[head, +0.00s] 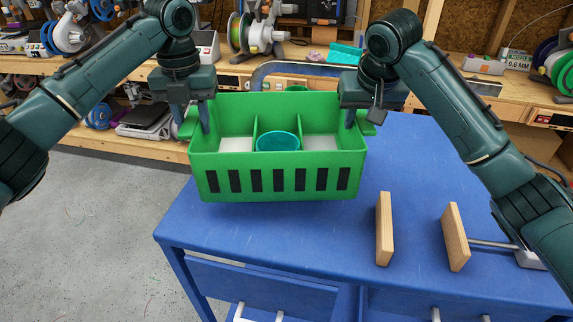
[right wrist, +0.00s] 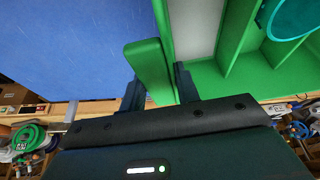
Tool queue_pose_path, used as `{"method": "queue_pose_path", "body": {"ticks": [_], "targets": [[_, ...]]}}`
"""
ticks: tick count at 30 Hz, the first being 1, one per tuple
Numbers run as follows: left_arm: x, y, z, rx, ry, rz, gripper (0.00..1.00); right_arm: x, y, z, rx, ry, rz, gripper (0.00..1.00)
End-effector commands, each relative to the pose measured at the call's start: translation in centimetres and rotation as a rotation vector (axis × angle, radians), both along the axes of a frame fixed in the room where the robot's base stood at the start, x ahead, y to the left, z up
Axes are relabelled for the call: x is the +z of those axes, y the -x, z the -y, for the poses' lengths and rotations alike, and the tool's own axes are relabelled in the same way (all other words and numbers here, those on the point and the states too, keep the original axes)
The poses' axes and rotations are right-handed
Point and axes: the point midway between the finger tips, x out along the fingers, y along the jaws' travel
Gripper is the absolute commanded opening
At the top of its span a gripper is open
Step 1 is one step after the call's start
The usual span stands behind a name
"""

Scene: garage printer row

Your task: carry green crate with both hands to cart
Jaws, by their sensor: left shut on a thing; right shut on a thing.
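The green crate (head: 280,174) has dark slots along its front and inner dividers. It looks roughly level over the back left part of the blue cart (head: 300,240); I cannot tell whether its bottom touches the top. A teal round container (head: 278,141) sits in its middle compartment, with pale items in the side ones. My left gripper (head: 203,116) is shut on the crate's left side. My right gripper (head: 351,114) is shut on its right side. In the right wrist view, the right fingers (right wrist: 158,88) straddle the crate's green handle (right wrist: 149,70).
Two upright wooden vise jaws (head: 384,229) and (head: 455,237) stand at the cart's right front. The cart's blue tube handle (head: 310,69) is behind the crate. A wooden workbench (head: 480,95) with spools and printers runs along the back. The cart top's front left is clear.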

Motion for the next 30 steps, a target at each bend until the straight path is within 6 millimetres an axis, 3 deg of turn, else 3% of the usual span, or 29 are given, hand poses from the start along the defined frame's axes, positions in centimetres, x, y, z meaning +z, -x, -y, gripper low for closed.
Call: {"method": "queue_pose_path", "body": {"ticks": [13,30], "targets": [[-0.4,0.0,-0.3,0.006,-0.004,0.0,0.0,-0.3,-0.1,0.3,-0.007,0.004,0.001,0.0],[-3.9,0.0,-0.3,0.006,-0.004,0.0,0.0,-3.8,-0.1,0.3,-0.007,0.004,0.001,0.0]]}}
